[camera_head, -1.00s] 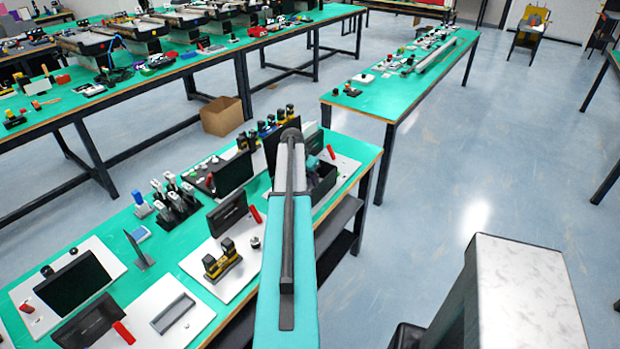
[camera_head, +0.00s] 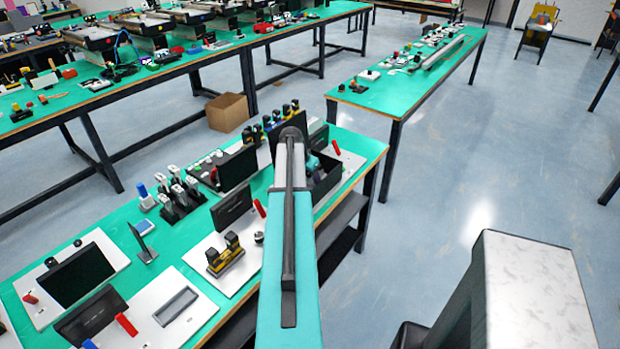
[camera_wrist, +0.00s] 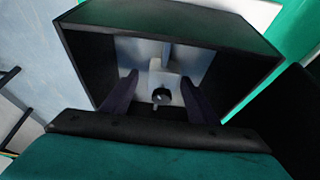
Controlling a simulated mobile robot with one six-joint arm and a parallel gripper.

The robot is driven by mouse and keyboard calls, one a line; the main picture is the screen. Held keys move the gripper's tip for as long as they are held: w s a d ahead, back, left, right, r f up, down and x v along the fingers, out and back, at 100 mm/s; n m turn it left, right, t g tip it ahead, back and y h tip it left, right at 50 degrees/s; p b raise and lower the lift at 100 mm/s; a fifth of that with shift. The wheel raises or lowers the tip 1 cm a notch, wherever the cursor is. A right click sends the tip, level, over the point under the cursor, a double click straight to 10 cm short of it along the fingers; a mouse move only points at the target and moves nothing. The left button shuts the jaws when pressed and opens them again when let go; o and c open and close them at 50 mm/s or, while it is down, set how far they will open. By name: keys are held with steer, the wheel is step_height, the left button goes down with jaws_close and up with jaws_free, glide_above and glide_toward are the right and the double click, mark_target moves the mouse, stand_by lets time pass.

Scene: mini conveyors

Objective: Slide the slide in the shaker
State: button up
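A black open-fronted box with a pale grey inside, which may be the shaker (camera_wrist: 225,38), fills the middle of the wrist view. A pale block with a dark round hole (camera_wrist: 161,82) is inside it; I cannot tell whether it is the slide. My gripper (camera_wrist: 160,76) has two dark fingers reaching into the box opening. The fingers stand apart on either side of the block, with a gap visible on the left. In the head view, a black box (camera_head: 326,180) stands at the table's right end beside my arm.
The green table (camera_head: 180,240) holds dark screens on white plates, including one at left (camera_head: 75,275), and a yellow-black device (camera_head: 226,256). Another green table (camera_head: 400,95) stands behind. A cardboard box (camera_head: 227,112) is on the floor. Open floor lies to the right.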

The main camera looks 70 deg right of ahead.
steer(key=shift+w+r, duration=0.1)
steer(key=shift+w+a+r, duration=0.1)
steer(key=shift+a+r, duration=0.05)
steer(key=shift+r, duration=0.2)
steer(key=b+v, duration=0.3)
steer(key=v, duration=1)
steer(key=shift+b, duration=0.3)
steer(key=shift+f, duration=0.1)
